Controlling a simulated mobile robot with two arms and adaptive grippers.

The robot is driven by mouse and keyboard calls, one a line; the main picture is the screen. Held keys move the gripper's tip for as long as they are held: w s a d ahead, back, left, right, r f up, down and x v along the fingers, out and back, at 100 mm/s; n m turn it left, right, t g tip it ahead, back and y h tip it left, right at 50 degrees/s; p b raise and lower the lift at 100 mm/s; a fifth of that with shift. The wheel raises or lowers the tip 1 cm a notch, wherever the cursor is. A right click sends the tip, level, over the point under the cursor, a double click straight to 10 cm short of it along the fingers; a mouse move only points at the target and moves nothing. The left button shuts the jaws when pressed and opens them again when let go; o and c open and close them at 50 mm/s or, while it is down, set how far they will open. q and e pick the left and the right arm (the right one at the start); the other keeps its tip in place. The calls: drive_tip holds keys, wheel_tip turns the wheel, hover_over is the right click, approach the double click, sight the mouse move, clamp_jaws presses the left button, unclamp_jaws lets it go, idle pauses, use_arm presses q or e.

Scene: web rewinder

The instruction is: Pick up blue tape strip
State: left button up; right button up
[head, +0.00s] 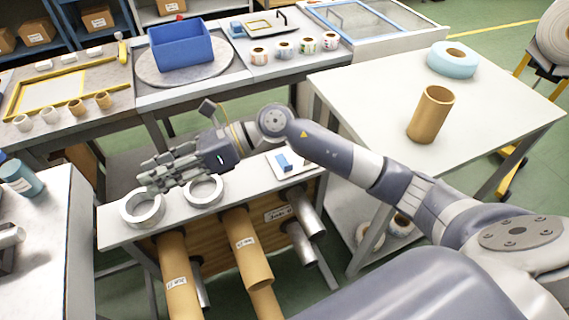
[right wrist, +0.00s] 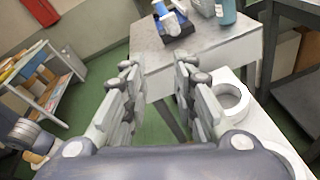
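A small blue strip (head: 283,161), which looks like the blue tape strip, sits on a white plate (head: 302,167) at the right end of the narrow white bench. My right gripper (head: 150,177) is over the left part of that bench, above and behind two white rings, and points left, away from the strip. In the right wrist view its fingers (right wrist: 157,80) are spread apart with nothing between them. The strip cannot be made out in the right wrist view. My left gripper is not in view.
White rings (head: 142,208) (head: 204,190) lie on the bench below my right gripper. Brown tubes (head: 247,248) stick out below its front. A white table (head: 500,120) at the right holds a brown cylinder (head: 431,114) and a light-blue roll (head: 453,60). A blue bin (head: 181,46) stands behind.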

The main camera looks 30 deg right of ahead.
drive_tip(key=w+d+f+n+g+h, duration=0.1)
drive_tip(key=d+f+n+h, duration=0.2)
drive_tip(key=d+f+h, duration=0.3)
drive_tip(key=n+h, duration=0.2)
drive_tip(key=h, duration=0.7)
hover_over(289, 172)
drive_tip(key=shift+g, duration=0.4)
wheel_tip(289, 172, down, 6)
drive_tip(key=shift+w+r, duration=0.15)
drive_tip(key=shift+r, duration=0.1)
drive_tip(key=shift+f+p, duration=0.95)
drive_tip(key=shift+f, duration=2.15)
clamp_jaws()
